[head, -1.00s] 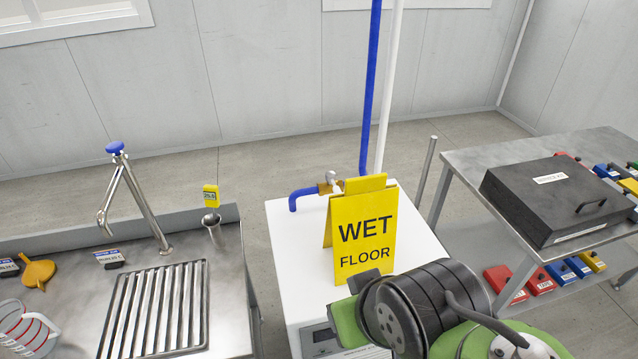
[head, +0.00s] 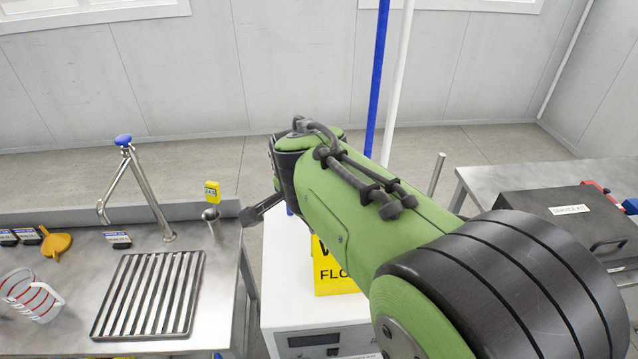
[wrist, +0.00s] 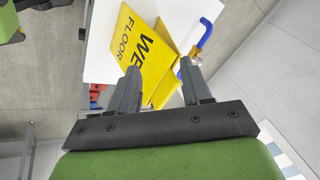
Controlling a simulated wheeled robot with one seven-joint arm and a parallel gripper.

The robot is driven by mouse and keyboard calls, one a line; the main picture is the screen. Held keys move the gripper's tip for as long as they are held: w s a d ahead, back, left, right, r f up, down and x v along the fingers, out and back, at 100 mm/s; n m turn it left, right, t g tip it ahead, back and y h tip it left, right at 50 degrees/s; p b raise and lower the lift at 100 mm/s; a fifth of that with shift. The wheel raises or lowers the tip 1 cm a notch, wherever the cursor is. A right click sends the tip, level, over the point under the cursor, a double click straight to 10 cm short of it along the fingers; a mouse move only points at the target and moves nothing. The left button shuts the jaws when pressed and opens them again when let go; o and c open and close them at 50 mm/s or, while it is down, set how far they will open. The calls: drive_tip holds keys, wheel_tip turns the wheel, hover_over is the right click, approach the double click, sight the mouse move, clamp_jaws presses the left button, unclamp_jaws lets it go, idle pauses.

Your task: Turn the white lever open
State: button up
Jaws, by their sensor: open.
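The white lever cannot be made out in either current view. In the head view my arm covers the place of the brass valve fitting. In the wrist view a little brass (wrist: 190,60) shows at the end of a bent blue pipe (wrist: 207,32), partly behind the right finger. My gripper (wrist: 160,66) is open and empty, with its fingers pointing toward the fitting and a yellow sign. A dark finger (head: 262,208) shows at the left end of my arm in the head view.
The yellow wet floor sign (head: 336,282) stands on the white cabinet (head: 285,262), close to the fitting; it also shows in the wrist view (wrist: 135,45). A steel sink bench (head: 225,290) is left. A table with a black case (head: 530,205) is right.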

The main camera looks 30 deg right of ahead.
drive_tip(key=w+d+f+m+y+p, duration=0.1)
drive_tip(key=w+d+f+m+p, duration=0.25)
drive_tip(key=w+d+m, duration=0.6)
drive_tip(key=w+d+f+m+y+p, duration=0.15)
drive_tip(key=w+d+f+m, duration=0.3)
drive_tip(key=d+m, duration=0.9)
drive_tip(key=w+a+f+m, duration=0.1)
drive_tip(key=w+f, duration=0.1)
drive_tip(key=f, duration=0.3)
drive_tip(key=w+a+f+m+p, duration=0.1)
drive_tip(key=w+f, duration=0.1)
drive_tip(key=f, duration=0.2)
drive_tip(key=w+f+p, duration=0.1)
drive_tip(key=w+f, duration=0.1)
drive_tip(key=f, duration=0.3)
drive_tip(key=shift+w+a+f+m+t, duration=0.25)
drive_tip(key=shift+a+f+m+t, duration=0.1)
drive_tip(key=shift+a+m+t, duration=0.05)
clamp_jaws()
